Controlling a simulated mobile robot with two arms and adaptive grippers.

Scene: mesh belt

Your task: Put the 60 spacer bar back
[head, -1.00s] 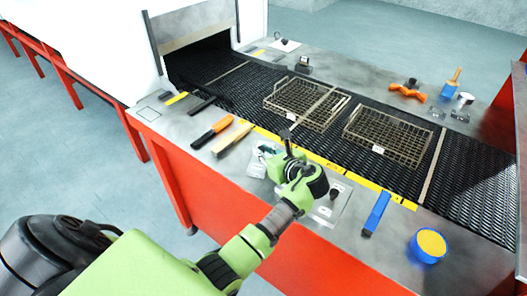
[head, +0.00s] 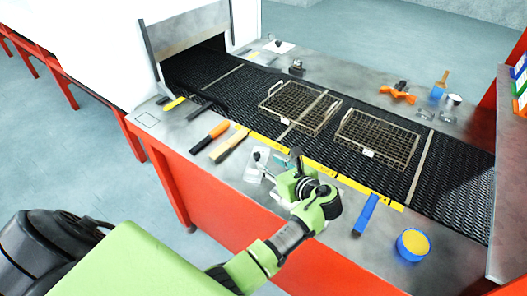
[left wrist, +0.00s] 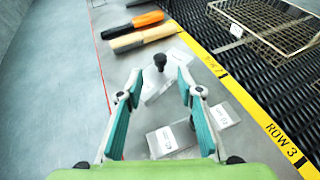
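My left gripper (head: 283,161) is over the near metal ledge of the belt. In the left wrist view its two teal pads (left wrist: 160,88) stand apart with nothing held between them. A dark knob (left wrist: 160,63) on a pale metal plate shows between and beyond the fingertips. Two small metal pieces with white labels lie closer, one by the right finger (left wrist: 222,116) and one lower between the fingers (left wrist: 165,141). Their labels are too small and tilted to read, so I cannot tell which is the 60 spacer bar. My right gripper is not in view.
Two wire baskets (head: 277,113) (head: 341,137) sit on the black mesh belt (head: 465,185). An orange-handled tool (head: 213,133) and a wooden-handled brush (head: 232,143) lie left on the ledge. A blue tool (head: 366,212) and a blue-yellow round container (head: 413,243) are right.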

